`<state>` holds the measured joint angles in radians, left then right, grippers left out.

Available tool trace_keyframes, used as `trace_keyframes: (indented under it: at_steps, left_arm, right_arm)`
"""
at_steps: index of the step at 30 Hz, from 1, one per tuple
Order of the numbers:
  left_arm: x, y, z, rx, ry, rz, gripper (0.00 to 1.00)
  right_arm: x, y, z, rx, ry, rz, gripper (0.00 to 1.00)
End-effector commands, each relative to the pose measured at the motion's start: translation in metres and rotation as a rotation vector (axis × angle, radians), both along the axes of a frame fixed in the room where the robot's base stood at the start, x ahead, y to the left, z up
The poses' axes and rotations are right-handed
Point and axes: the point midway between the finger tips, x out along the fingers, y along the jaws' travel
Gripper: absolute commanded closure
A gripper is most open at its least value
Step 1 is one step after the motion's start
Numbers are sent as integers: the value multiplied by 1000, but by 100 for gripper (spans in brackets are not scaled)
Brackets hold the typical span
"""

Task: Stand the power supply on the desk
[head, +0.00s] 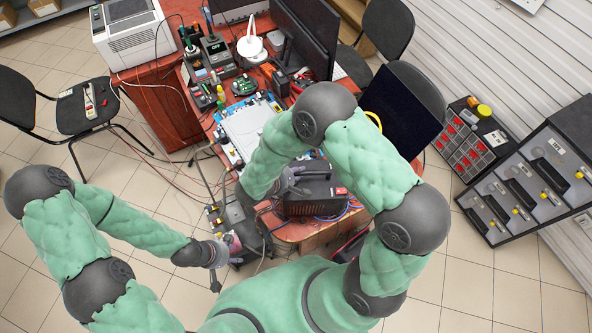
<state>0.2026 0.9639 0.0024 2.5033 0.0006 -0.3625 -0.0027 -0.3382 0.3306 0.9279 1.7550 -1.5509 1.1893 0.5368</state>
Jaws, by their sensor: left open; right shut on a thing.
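The power supply (313,198) looks like a black box with a red part at its right end. It is at the near end of the red-brown desk (294,232), with cables around its base. I cannot tell whether it rests on the desk or is held just above it. My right gripper (290,180) is shut on its left side, with the forearm partly hiding the fingers. My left gripper (216,281) is open and low, left of the desk's near end, apart from the power supply.
Bench instruments, a white-blue mat (250,128) and loose cables crowd the desk. Monitors (305,35) stand at its far right. A black chair (85,112) is at the left and a printer (133,36) at the back left. A drawer rack (530,185) is at the right.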

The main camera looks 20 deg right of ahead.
Motion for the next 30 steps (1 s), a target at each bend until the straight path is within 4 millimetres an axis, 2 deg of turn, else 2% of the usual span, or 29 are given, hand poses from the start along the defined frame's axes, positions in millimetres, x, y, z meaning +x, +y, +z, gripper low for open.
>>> trace_keyframes:
  at_steps: [29, 30]
  left_arm:
    - [0, 0, -6, 0, 0, 0, 55]
    - [0, 0, -6, 0, 0, 0, 55]
  right_arm:
    - [3, 0, -3, -5, -7, 0, 100]
    - [3, 0, -2, -5, -7, 0, 71]
